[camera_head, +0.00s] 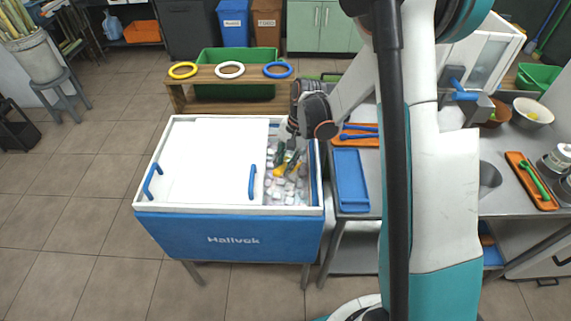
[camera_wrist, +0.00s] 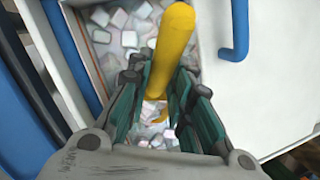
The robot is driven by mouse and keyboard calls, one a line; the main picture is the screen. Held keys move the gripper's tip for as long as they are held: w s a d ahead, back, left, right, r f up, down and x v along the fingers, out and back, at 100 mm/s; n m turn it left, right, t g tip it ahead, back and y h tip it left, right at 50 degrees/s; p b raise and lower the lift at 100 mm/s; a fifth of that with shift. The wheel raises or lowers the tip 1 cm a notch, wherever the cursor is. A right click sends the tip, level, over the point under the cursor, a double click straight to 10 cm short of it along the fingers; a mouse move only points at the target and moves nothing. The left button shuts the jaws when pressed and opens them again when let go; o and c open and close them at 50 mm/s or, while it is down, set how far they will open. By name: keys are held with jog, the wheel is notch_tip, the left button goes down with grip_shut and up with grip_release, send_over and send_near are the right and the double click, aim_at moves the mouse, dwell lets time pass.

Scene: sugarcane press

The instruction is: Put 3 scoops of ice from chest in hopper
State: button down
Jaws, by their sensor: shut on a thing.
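The ice chest (camera_head: 230,237) is blue with a white rim and stands at the middle of the head view. Its white lid (camera_head: 207,160) covers the left part, and the right part is open over pale ice cubes (camera_head: 286,190). My gripper (camera_head: 287,157) reaches down into this opening. In the wrist view, its green-padded fingers (camera_wrist: 165,98) are shut on a yellow scoop (camera_wrist: 173,48), with the handle between them. The scoop's lower end is partly hidden by the fingers, so I cannot tell whether it holds ice. I cannot pick out the hopper for certain.
A blue lid handle (camera_head: 252,182) stands close left of the opening. A wooden bench (camera_head: 220,106) with yellow, white and blue rings is behind the chest. A metal counter with a blue tray (camera_head: 350,180) adjoins on the right.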

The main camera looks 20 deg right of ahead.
aim_at(277, 171)
jog(key=shift+t+h, duration=0.3)
jog(key=shift+s+a+r+p, duration=0.2)
jog(key=shift+r+p, duration=0.55)
jog(key=shift+r, duration=0.55)
jog(key=shift+s+a+r+p, duration=0.2)
jog(key=shift+r+p, duration=0.55)
jog(key=shift+r, duration=0.5)
jog(key=shift+s+a+r+p, duration=0.1)
jog(key=shift+s+r+p, duration=0.1)
jog(key=shift+r+p, duration=0.85)
jog(key=shift+s+a+r+t+h+b, duration=0.25)
jog(key=shift+s+a+t+h, duration=0.1)
jog(key=shift+s, duration=0.1)
jog(key=shift+s+a+r+t+h+b, duration=0.1)
jog(key=shift+s+a+r+t+h, duration=0.2)
jog(key=shift+s+t, duration=0.1)
jog(key=shift+s+a+r+t+h, duration=0.2)
jog(key=shift+s+a+t+h, duration=0.15)
jog(key=shift+s+t, duration=0.15)
jog(key=shift+s+a+r+t+h, duration=0.2)
jog(key=shift+s+a+t+h, duration=0.15)
jog(key=shift+s+t, duration=0.1)
jog(key=c, duration=2)
grip_release()
jog(key=shift+c, duration=0.2)
grip_shut()
